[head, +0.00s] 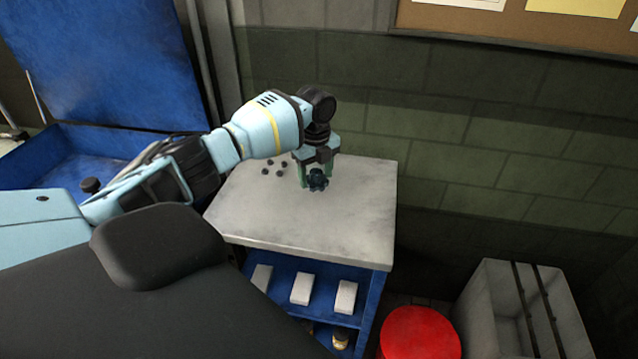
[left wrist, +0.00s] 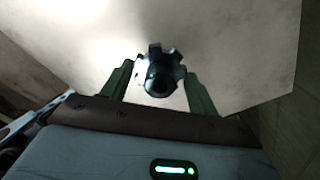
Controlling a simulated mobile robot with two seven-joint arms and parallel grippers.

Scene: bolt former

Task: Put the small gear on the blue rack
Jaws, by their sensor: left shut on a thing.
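The small gear (head: 318,181) is dark, with blocky teeth around a round hub. My left gripper (head: 316,174) is shut on it over the grey table top. In the left wrist view the gear (left wrist: 158,70) sits between the two green fingers of the left gripper (left wrist: 159,86). I cannot tell whether the gear touches the table top or hangs just above it. A blue rack (head: 372,300) with shelves stands under the grey top and holds several pale blocks. My right gripper is not in view.
Several small dark parts (head: 280,172) lie on the grey table top (head: 350,225) left of the gripper. A large blue bin or cabinet (head: 75,150) stands at the left. A red round stool or lid (head: 420,335) and a grey crate (head: 490,310) are at the lower right.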

